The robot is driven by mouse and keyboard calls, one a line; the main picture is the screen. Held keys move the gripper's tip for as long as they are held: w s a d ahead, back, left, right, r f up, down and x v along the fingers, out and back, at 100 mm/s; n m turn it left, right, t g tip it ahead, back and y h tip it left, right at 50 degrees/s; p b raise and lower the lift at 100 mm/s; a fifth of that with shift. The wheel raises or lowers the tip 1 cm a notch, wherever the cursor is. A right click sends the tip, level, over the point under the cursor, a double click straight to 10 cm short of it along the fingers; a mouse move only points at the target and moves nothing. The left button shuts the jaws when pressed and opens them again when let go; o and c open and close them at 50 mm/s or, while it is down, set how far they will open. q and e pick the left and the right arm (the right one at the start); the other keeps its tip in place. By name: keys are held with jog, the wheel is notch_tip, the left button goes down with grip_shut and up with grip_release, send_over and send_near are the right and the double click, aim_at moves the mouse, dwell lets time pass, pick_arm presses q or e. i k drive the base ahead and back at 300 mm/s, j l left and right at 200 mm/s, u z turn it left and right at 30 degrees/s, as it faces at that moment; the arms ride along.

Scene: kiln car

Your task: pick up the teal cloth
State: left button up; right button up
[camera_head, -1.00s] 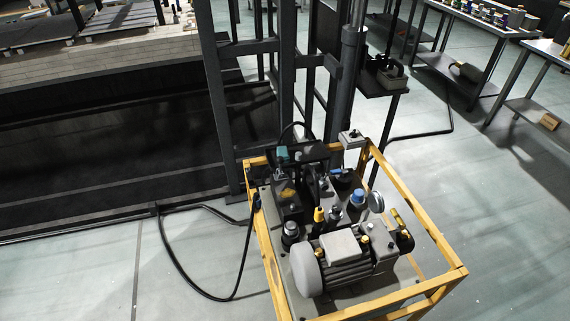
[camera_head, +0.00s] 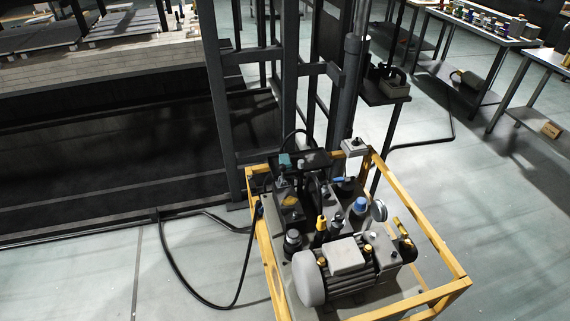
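A small teal patch (camera_head: 285,160) shows on the dark parts at the back of a hydraulic pump unit (camera_head: 345,258). It is too small to tell whether it is the teal cloth or a fitting. No other teal cloth can be made out. Neither of my grippers is in view.
A yellow frame (camera_head: 433,240) surrounds the pump unit. Dark steel posts (camera_head: 217,110) stand behind it, and a black hose (camera_head: 178,275) loops over the floor at left. Benches (camera_head: 490,42) with small items stand at upper right.

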aim_at(284, 159)
jog(key=i+j, duration=0.15)
jog(key=j, duration=0.2)
jog(key=i+j+z, duration=0.1)
jog(key=j, duration=0.2)
jog(key=i+j, duration=0.15)
jog(key=j, duration=0.2)
jog(key=i+j+z, duration=0.1)
jog(key=j, duration=0.25)
